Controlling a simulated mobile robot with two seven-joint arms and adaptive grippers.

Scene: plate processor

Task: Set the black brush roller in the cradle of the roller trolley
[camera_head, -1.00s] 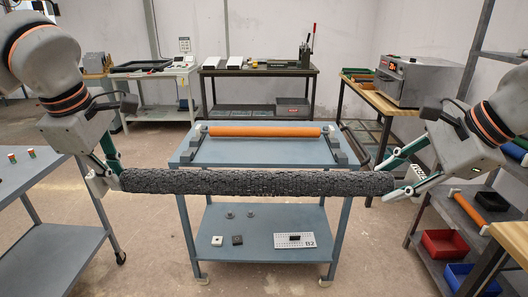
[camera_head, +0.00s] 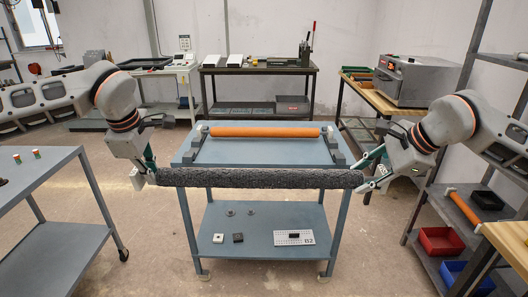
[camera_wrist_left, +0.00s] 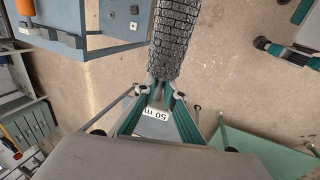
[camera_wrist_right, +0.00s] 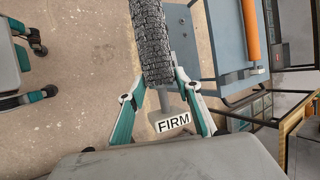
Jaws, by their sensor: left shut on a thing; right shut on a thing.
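The black brush roller (camera_head: 262,179) is held level between my two grippers, in front of the near edge of the roller trolley (camera_head: 262,153). My left gripper (camera_head: 150,177) is shut on its left end, and my right gripper (camera_head: 366,180) is shut on its right end. The roller also shows in the left wrist view (camera_wrist_left: 174,38) and the right wrist view (camera_wrist_right: 153,40).
A blue-grey table (camera_head: 52,168) stands at the left. At the right, a shelf rack holds a red bin (camera_head: 442,241) and a blue bin (camera_head: 467,278). A bench with an oven (camera_head: 416,80) stands behind.

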